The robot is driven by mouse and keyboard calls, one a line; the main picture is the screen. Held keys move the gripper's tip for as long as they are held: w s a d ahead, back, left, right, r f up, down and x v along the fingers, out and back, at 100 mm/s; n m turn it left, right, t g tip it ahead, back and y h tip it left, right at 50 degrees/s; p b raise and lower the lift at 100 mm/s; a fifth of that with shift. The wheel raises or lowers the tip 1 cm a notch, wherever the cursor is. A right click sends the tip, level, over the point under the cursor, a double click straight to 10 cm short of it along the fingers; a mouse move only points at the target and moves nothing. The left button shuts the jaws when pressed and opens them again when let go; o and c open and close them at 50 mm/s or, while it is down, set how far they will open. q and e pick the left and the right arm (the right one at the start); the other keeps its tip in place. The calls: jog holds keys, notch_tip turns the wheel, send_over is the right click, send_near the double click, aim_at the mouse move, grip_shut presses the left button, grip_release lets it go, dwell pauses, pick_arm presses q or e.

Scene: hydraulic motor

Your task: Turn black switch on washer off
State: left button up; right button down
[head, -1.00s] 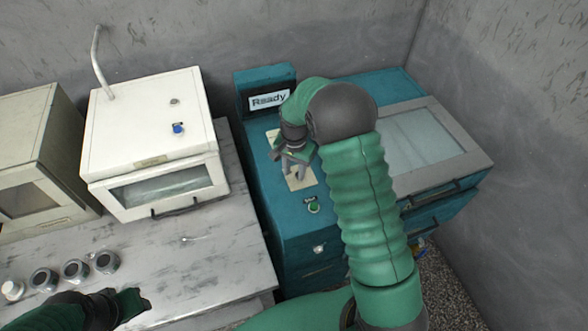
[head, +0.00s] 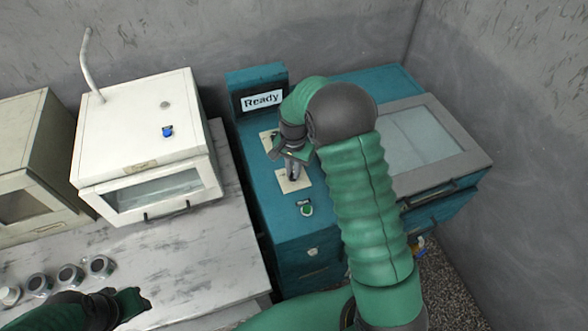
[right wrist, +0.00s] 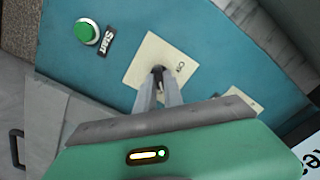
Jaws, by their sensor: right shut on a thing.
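The teal washer (head: 285,232) stands in the middle of the head view, with a "Ready" display (head: 262,99) at its back. A cream switch plate (head: 294,185) lies on its top. In the right wrist view the plate (right wrist: 150,50) reads "On", and the dark switch (right wrist: 157,69) shows at my fingertips. My right gripper (right wrist: 160,82) is shut on the switch, its fingers hiding part of it. It also shows over the plate in the head view (head: 292,177). My left gripper (head: 131,302) is low at the left, over the marble counter, away from the washer; its jaws are unclear.
A green Start button (head: 307,210) is in front of the plate. A second cream plate (right wrist: 243,100) lies beside the first, partly hidden. A white oven-like box (head: 150,140) and several small round jars (head: 70,275) stand on the counter (head: 215,250) to the left.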

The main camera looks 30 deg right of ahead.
jog(key=shift+s+a, duration=0.1)
jog(key=shift+a, duration=0.2)
jog(key=n, duration=0.3)
jog(key=shift+p, duration=0.35)
jog(key=n+p, duration=0.1)
jog(key=n, duration=0.4)
jog(key=n+p, duration=0.1)
jog(key=n, duration=0.4)
jog(key=n+p, duration=0.1)
jog(key=n, duration=0.3)
jog(key=shift+d+n, duration=0.1)
jog(key=shift+n, duration=0.2)
